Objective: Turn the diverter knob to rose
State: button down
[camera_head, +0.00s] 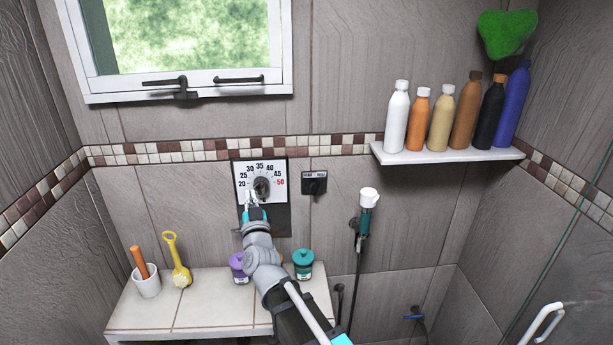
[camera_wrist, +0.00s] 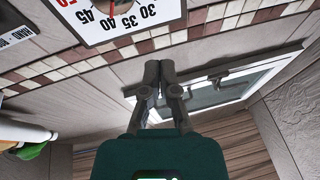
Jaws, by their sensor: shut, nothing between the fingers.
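The diverter knob (camera_head: 314,184) is a dark knob on a small black plate on the tiled wall, right of the white temperature dial (camera_head: 245,172). Its lettering is too small to read surely in the head view, so its setting is unclear. In the wrist view the edge of the lettered diverter plate (camera_wrist: 17,36) shows at the far left; its knob is out of frame. My gripper (camera_head: 251,205) is in front of the dial's lower part, left of and lower than the diverter. In the wrist view my gripper's fingers (camera_wrist: 161,68) are together and empty.
A shelf (camera_head: 450,155) with several bottles stands right of the diverter. A hand shower (camera_head: 367,205) hangs below right. A tiled bench (camera_head: 215,310) holds a cup, yellow scoop and jars (camera_head: 302,264). A window (camera_head: 185,50) is above. The wall immediately around the diverter is clear.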

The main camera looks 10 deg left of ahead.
jog(key=w+a+f+n+g+h+p, duration=0.2)
jog(key=a+f+n+g+h+p, duration=0.1)
jog(key=a+f+n+g+p, duration=0.5)
jog(key=w+d+r+m+h+p, duration=0.1)
jog(key=d+r+h, duration=0.2)
jog(key=h, duration=0.2)
jog(key=w+d+r+m+h+p, duration=0.1)
jog(key=d+r+h+p, duration=0.1)
jog(key=d+r+h, duration=0.1)
jog(key=w+d+r+m+h+p, duration=0.1)
jog(key=d+r+h+p, duration=0.1)
jog(key=d+r+h, duration=0.2)
jog(key=shift+d+h, duration=0.2)
jog(key=shift+h, duration=1.1)
jog(key=shift+s+d+r+m+g+h, duration=0.15)
jog(key=shift+d+r+m+g+h, duration=0.15)
jog(key=shift+r+h, duration=0.2)
